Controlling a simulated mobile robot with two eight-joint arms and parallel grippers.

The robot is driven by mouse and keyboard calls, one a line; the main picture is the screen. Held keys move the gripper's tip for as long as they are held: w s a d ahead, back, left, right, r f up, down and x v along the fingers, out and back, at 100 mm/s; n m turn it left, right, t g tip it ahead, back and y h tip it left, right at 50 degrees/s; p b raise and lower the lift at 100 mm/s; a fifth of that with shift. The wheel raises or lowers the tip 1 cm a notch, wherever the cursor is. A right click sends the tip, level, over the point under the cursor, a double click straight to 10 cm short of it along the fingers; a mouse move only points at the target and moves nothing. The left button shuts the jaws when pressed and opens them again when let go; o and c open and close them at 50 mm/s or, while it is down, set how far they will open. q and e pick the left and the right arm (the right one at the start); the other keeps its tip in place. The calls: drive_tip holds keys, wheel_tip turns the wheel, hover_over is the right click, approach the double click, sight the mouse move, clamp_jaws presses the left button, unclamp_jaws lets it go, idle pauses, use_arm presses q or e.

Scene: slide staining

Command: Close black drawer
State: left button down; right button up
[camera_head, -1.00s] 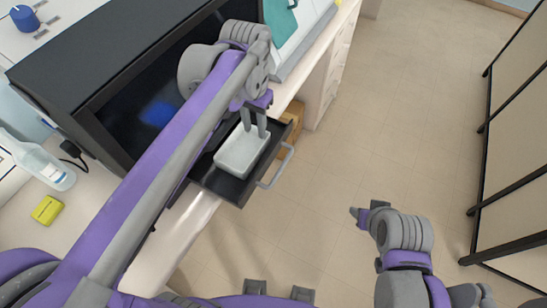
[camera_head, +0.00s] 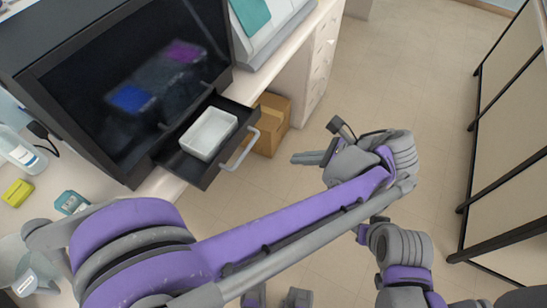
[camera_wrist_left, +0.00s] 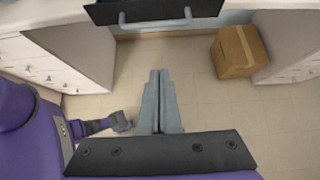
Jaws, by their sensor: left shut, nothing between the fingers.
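The black drawer (camera_head: 205,168) stands open, pulled out from the front of the black cabinet (camera_head: 60,112). A white tray (camera_head: 209,134) sits inside it. The drawer's grey handle (camera_head: 241,151) faces the open floor. My left gripper (camera_head: 296,158) is shut and empty, out in front of the handle and apart from it, pointing towards it. In the left wrist view the closed fingers (camera_wrist_left: 160,76) point towards the drawer front (camera_wrist_left: 160,10) and handle (camera_wrist_left: 155,22). My right gripper (camera_head: 361,234) is low at the right, partly hidden behind my left arm; its fingers do not show clearly.
A cardboard box (camera_head: 271,124) stands on the floor beyond the drawer; it also shows in the left wrist view (camera_wrist_left: 239,52). A bottle (camera_head: 22,150) and a yellow block (camera_head: 17,193) are on the counter at left. Free floor lies right of the drawer.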

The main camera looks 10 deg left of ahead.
use_arm(q)
drive_tip(key=w+a+f, duration=0.2)
drive_tip(key=a, duration=0.3)
drive_tip(key=w+a+f+p, duration=0.1)
drive_tip(key=w+a+f, duration=0.1)
drive_tip(key=a, duration=0.4)
drive_tip(key=shift+f, duration=0.8)
drive_tip(key=shift+a, duration=0.15)
drive_tip(key=w+a, duration=0.2)
drive_tip(key=a, duration=0.3)
drive_tip(key=w+a, duration=0.1)
drive_tip(key=a, duration=0.4)
drive_tip(key=w+a+b, duration=0.1)
drive_tip(key=w+a, duration=0.1)
drive_tip(key=a, duration=0.3)
drive_tip(key=shift+w+a, duration=0.35)
drive_tip(key=shift+a, duration=0.05)
drive_tip(key=shift+r, duration=0.1)
drive_tip(key=shift+a, duration=0.1)
